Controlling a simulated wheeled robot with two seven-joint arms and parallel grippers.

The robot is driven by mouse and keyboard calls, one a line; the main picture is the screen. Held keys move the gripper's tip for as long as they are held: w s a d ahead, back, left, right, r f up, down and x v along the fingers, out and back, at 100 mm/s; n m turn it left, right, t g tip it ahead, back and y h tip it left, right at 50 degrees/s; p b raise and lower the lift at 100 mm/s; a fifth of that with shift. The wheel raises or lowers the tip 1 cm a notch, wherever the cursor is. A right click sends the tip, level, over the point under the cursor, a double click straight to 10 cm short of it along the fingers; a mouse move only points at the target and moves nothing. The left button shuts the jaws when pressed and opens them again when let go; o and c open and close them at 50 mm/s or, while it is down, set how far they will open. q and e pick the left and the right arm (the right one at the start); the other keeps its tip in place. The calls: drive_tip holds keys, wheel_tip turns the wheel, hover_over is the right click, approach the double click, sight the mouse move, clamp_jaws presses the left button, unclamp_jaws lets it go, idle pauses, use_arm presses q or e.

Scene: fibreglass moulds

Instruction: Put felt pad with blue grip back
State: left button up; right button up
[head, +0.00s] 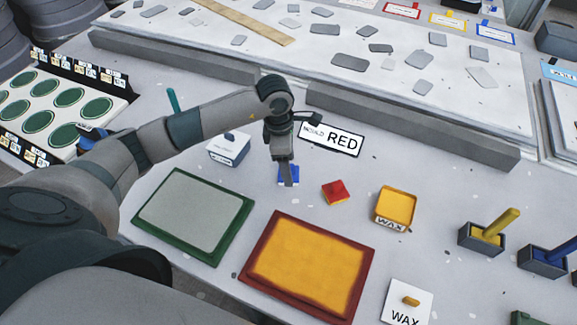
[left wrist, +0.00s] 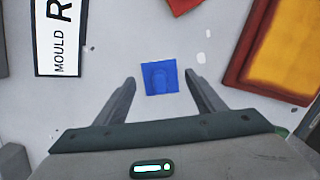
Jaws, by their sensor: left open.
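A small square blue pad (left wrist: 160,79) with a raised blue grip in its middle lies flat on the grey table. In the head view the blue pad (head: 281,178) is partly hidden by my left gripper. My left gripper (head: 289,183) points down over the pad. In the left wrist view its two fingers (left wrist: 160,80) are apart, one on each side of the pad, with nothing between them in their hold; I cannot tell how high they are above the table. My right gripper is not in view.
A red block (head: 336,192), an open yellow wax tin (head: 395,206) and a red-rimmed mould (head: 350,296) lie to the right. A green-rimmed mould (head: 150,219) and a white box (head: 229,148) stand left. A "MOULD RED" sign (head: 331,138) lies behind. Blue (head: 545,263) and yellow-handled (head: 482,238) holders stand far right.

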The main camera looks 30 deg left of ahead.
use_arm(q)
drive_tip(key=r+b, duration=0.1)
drive_tip(key=r, duration=0.1)
drive_tip(key=r+b, duration=0.1)
drive_tip(key=r, duration=0.2)
drive_tip(key=a+r+b, duration=0.1)
drive_tip(key=r, duration=0.2)
drive_tip(key=shift+s+r, duration=0.2)
drive_tip(key=shift+r, duration=0.05)
drive_tip(key=shift+s+a+r, duration=0.1)
drive_tip(key=shift+a+r, duration=0.05)
drive_tip(key=shift+r, duration=1.05)
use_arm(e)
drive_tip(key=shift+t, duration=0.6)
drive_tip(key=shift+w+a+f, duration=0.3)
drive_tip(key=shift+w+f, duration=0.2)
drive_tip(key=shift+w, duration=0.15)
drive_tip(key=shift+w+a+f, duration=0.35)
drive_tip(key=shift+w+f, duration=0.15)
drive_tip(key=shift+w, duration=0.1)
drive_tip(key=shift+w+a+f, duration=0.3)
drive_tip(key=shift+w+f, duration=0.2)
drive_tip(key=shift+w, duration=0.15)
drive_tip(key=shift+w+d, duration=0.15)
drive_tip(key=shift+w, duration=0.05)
